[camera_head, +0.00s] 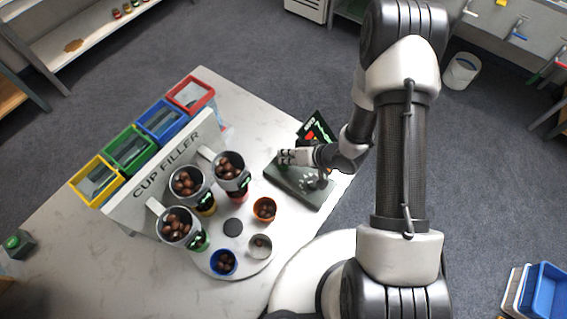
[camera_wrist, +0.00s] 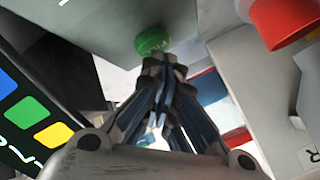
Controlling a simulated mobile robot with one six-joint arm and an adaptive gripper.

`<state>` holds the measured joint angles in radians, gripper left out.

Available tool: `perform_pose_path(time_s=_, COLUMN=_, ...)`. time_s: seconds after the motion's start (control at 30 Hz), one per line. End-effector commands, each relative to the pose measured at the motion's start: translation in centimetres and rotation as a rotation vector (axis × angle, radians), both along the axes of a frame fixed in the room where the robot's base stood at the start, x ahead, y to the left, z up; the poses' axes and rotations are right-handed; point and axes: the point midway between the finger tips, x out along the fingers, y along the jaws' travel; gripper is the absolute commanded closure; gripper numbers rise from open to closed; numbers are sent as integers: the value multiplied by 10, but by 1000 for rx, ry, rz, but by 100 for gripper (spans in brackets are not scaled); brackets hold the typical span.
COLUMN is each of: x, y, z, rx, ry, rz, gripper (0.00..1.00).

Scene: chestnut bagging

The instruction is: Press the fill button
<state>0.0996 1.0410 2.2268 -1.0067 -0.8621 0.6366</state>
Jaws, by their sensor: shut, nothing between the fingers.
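A green round button (camera_wrist: 152,42) shows in the wrist view on a grey panel (camera_wrist: 105,28), just beyond my fingertips. My gripper (camera_wrist: 163,65) is shut and empty, its fingertips close to the button's lower edge. I cannot tell whether they touch it. In the head view my gripper (camera_head: 282,157) is over the far left part of a dark grey box (camera_head: 292,190), and the button does not show there. The cup filler (camera_head: 158,172) stands to the left, with several hoppers of chestnuts (camera_head: 176,224) on its front.
A round turntable (camera_head: 243,266) holds a blue cup (camera_head: 223,263), an orange cup (camera_head: 264,209) and a pale cup (camera_head: 260,246). A black display (camera_head: 318,128) stands behind the grey box. Coloured bins line the filler's back.

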Motion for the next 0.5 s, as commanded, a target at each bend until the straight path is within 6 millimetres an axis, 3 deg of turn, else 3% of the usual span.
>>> perform_pose_path(time_s=0.5, x=0, y=0, z=-7, rx=0, ry=0, rz=0, gripper=100)
